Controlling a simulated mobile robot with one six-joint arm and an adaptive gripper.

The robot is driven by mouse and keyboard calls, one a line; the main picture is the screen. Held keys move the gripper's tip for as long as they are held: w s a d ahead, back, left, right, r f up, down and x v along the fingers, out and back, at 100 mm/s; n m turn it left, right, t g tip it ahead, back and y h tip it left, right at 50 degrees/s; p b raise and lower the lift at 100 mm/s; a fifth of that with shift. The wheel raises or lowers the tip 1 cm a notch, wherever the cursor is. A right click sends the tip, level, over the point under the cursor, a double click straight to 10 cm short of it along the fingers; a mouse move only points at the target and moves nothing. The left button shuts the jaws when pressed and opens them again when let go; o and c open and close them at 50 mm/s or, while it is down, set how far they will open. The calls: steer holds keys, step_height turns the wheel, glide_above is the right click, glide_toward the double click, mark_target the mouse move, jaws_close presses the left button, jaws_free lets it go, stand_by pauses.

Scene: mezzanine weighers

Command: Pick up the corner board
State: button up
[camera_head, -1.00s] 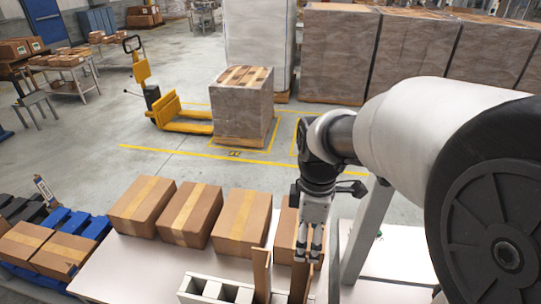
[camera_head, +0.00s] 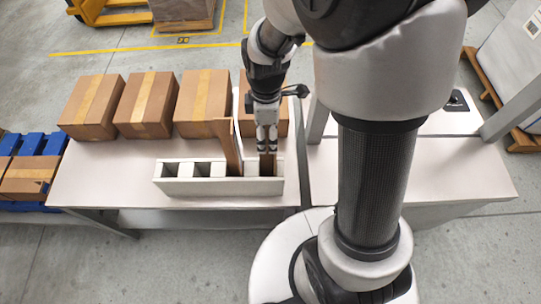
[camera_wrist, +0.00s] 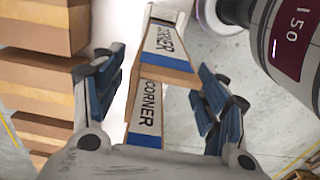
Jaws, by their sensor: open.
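A white rack (camera_head: 190,187) with square compartments stands near the front edge of the table. Two brown corner boards stand up in it: a taller-looking, leaning left one (camera_head: 229,146) and a right one (camera_head: 267,164). My gripper (camera_head: 267,149) points down at the right board, whose top is partly hidden by the fingers. In the wrist view my gripper (camera_wrist: 158,102) is open, its blue-padded fingers on either side of a board labelled CORNER (camera_wrist: 146,108). A second CORNER label (camera_wrist: 166,42) shows beyond it. I cannot tell whether either finger touches.
Several taped cartons (camera_head: 146,106) line the back of the white table (camera_head: 105,183); one stands just behind my gripper. Blue pallets (camera_head: 40,146) with a carton lie at the left. A grey post (camera_head: 318,95) rises right of the rack. The table's left front is clear.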

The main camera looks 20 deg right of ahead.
step_height(320, 180, down, 2)
steer(key=c, duration=1.5)
